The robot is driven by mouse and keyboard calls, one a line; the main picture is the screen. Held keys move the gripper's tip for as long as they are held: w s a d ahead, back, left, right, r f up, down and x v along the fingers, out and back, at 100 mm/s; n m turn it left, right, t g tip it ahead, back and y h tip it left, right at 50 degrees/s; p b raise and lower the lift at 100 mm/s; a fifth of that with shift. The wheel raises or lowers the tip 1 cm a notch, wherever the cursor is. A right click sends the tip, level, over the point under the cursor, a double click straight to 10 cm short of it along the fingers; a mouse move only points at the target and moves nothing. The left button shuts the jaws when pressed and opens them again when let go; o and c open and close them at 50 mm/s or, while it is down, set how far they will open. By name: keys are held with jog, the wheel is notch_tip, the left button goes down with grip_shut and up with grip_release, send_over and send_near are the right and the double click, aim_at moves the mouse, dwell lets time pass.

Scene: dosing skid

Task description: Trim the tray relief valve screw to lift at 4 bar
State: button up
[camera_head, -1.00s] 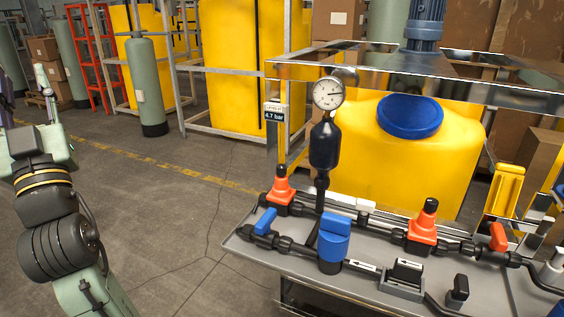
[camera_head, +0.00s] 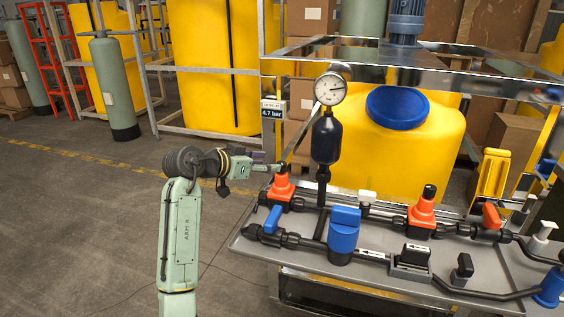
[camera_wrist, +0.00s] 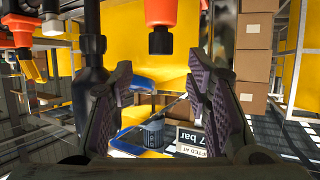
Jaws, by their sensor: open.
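Two orange valves with black top screws stand on the grey tray (camera_head: 345,270): a left one (camera_head: 281,189) and a right one (camera_head: 421,217). My gripper (camera_head: 275,168) is open and empty at the left valve's black screw (camera_head: 283,168); contact cannot be told in the head view. In the wrist view, the black screw (camera_wrist: 160,40) hangs below an orange body, beyond and between the parted fingertips of my gripper (camera_wrist: 162,88). A small display (camera_head: 271,112) above the left valve reads 4.7 bar; part of it also shows in the wrist view (camera_wrist: 195,138).
A round pressure gauge (camera_head: 330,88) on a dark vessel (camera_head: 326,138) rises just right of the left valve. Blue-handled fittings (camera_head: 343,228) and black pipes cross the tray. A metal frame and a yellow tank (camera_head: 390,150) stand behind. Open floor lies left.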

aim_at(281, 163)
jog(key=p+x, duration=0.1)
jog(key=x, duration=0.6)
jog(key=shift+w+d+p, duration=0.1)
jog(key=shift+w+p, duration=0.1)
jog(key=shift+p, duration=0.2)
jog(key=shift+c, duration=0.3)
grip_shut()
